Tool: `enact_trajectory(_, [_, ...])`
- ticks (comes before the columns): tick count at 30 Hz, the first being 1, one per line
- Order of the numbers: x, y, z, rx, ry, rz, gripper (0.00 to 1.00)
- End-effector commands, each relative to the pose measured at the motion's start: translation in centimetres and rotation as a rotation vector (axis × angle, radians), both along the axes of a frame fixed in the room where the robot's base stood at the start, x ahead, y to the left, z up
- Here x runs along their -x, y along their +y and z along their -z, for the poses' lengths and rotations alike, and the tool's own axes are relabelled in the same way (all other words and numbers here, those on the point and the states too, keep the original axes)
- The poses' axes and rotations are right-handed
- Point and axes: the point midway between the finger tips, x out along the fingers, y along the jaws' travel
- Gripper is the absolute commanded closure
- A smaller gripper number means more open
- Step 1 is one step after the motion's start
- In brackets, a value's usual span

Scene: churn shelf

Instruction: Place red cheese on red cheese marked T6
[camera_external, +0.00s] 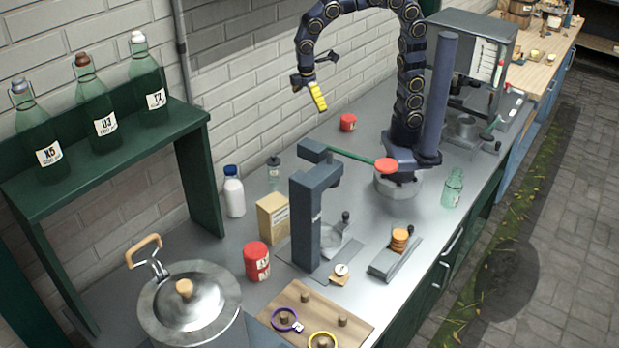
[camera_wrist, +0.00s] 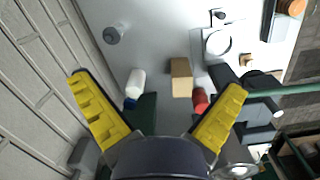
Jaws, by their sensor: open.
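A red cheese (camera_external: 257,262) with a pale label stands upright on the counter between the pot and the press; its marking is too small to read for certain. It also shows in the wrist view (camera_wrist: 200,101), near the right finger and well below it. Another red cheese (camera_external: 348,122) stands apart at the back by the brick wall; its marking cannot be read. My gripper (camera_external: 319,97), with yellow fingers, hangs in the air near the wall, left of the farther cheese and above it. In the wrist view my gripper (camera_wrist: 160,84) is spread wide and empty.
A grey press (camera_external: 305,220) with a green, red-ended lever stands mid-counter. Beside it are a tan box (camera_external: 272,218), a white bottle (camera_external: 234,195) and a small jar (camera_external: 274,173). A lidded pot (camera_external: 190,303) and green shelf (camera_external: 110,150) are left. Counter around the farther cheese is clear.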

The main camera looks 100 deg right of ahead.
Motion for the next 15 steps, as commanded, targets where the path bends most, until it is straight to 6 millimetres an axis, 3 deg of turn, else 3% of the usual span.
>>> enact_trajectory(1, [2.5,-1.0,-0.3,-0.006,0.0,0.065,0.0])
enact_trajectory(6, [10.5,-3.1,0.4,-0.02,0.018,0.261,0.0])
enact_trajectory(10, [15.0,-3.7,1.4,-0.022,0.022,0.367,0.0])
enact_trajectory(15, [18.1,-4.0,2.4,-0.021,0.03,0.44,0.0])
